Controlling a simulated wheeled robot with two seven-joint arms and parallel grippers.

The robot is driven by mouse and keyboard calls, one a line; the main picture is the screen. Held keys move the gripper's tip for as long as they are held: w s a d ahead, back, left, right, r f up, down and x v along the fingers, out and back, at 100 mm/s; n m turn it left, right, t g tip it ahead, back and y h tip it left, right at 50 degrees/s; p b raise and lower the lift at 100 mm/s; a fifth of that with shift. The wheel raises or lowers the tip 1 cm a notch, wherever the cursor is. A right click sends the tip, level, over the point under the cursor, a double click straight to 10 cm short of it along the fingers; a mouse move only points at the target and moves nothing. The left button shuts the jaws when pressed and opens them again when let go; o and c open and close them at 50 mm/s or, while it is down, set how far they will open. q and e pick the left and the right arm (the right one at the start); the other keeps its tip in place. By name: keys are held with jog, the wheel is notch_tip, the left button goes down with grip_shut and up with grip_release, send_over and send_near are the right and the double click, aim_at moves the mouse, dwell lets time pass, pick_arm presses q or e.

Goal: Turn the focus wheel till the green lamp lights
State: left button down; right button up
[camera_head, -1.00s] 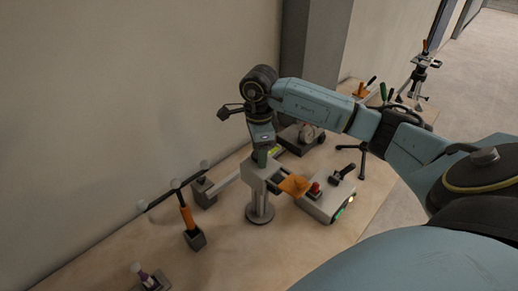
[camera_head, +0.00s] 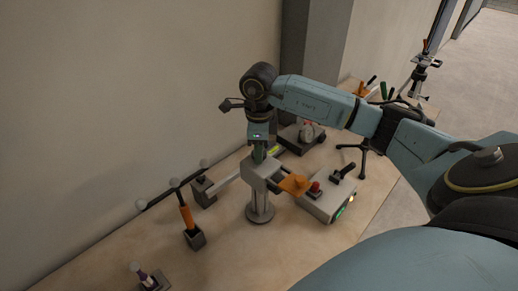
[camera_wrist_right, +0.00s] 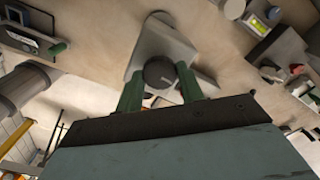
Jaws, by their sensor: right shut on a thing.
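A grey instrument head (camera_head: 262,172) stands on a short round post with an orange piece sticking out to the right. My right gripper (camera_head: 259,153) points down at its top. In the right wrist view its green fingers (camera_wrist_right: 160,88) are shut on a dark round knob, which I take as the focus wheel (camera_wrist_right: 159,71). In the head view the wheel is hidden by the gripper. A grey box (camera_head: 322,207) beside the post shows a green patch (camera_head: 339,213) and a small bright yellowish light (camera_head: 351,198). I cannot tell whether the green lamp is lit. My left gripper is out of view.
The box carries a red button (camera_head: 315,187) and a dark lever (camera_head: 344,172). An orange-handled tool (camera_head: 186,216) stands in a dark holder at left. A purple item (camera_head: 144,277) is nearer the front. A wall runs behind the bench; bare bench (camera_head: 284,257) lies in front.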

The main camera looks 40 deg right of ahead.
jog(key=shift+m, duration=1.4)
jog(key=o, duration=1)
notch_tip(320, 180, up, 14)
jog(key=shift+f+b, duration=0.25)
jog(key=shift+b, duration=0.35)
jog(key=shift+f, duration=0.1)
